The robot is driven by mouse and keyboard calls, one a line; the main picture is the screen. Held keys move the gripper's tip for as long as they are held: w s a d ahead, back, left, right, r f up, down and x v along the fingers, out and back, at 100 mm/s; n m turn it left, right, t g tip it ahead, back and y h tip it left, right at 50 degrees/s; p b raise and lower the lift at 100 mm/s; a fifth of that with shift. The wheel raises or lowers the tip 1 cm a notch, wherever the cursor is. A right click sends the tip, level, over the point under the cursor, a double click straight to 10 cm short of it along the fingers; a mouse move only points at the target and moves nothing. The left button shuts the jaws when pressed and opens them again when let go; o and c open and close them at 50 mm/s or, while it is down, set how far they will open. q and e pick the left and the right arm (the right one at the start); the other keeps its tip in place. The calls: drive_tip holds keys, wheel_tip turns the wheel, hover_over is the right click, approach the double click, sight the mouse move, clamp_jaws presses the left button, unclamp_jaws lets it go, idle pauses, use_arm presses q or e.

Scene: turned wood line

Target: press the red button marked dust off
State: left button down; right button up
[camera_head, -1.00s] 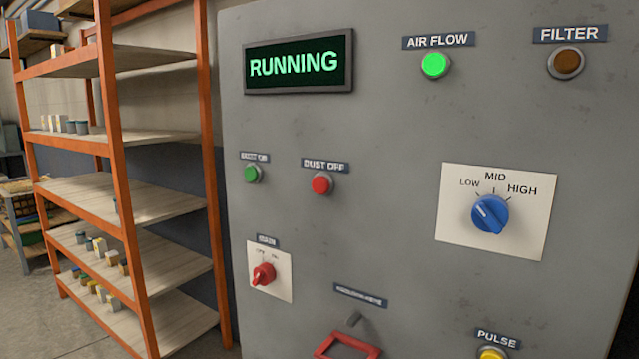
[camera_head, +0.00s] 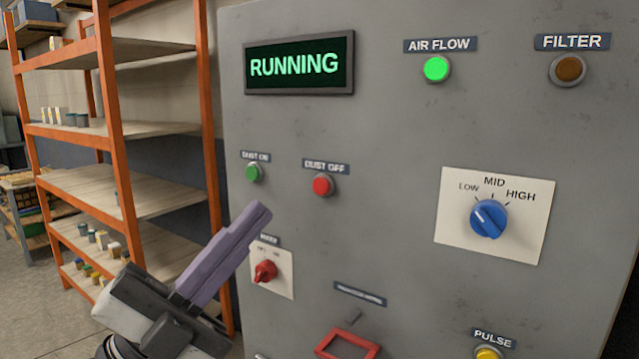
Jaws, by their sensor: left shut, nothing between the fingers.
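The red button (camera_head: 323,185) sits under the DUST OFF label on the grey panel (camera_head: 390,130). It is fully in view and nothing touches it. The display (camera_head: 299,63) above it reads RUNNING in green. My left gripper (camera_head: 258,217) comes in from the lower left with its fingers shut and empty. Its fingertips point up and right, below and left of the red button and apart from it in the picture. They are just above the red rotary switch. My right gripper is not in view.
The green DUST ON button (camera_head: 254,172) is left of the red one. The red rotary switch (camera_head: 265,270) is close by the fingers. A blue dial (camera_head: 488,218), a yellow PULSE button (camera_head: 488,353) and a red frame (camera_head: 347,344) are further right. Orange shelving (camera_head: 119,130) stands at left.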

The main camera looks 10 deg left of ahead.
sight(321, 186)
use_arm(q)
drive_tip(key=shift+s+d+r, duration=0.1)
drive_tip(key=shift+s+r, duration=0.05)
drive_tip(key=shift+r, duration=0.1)
drive_tip(key=shift+w+d, duration=0.5)
drive_tip(key=shift+w, duration=0.9)
drive_tip(key=shift+w+d, duration=0.5)
drive_tip(key=shift+w, duration=0.9)
drive_tip(key=shift+w+d, duration=0.5)
drive_tip(key=shift+w, duration=0.9)
drive_tip(key=shift+w, duration=0.15)
drive_tip(key=shift+w+d, duration=0.1)
drive_tip(key=shift+w, duration=0.15)
drive_tip(key=shift+w+d, duration=0.15)
drive_tip(key=shift+w, duration=0.15)
drive_tip(key=shift+s+a+f, duration=0.1)
drive_tip(key=shift+s+a, duration=0.2)
drive_tip(key=shift+s, duration=0.4)
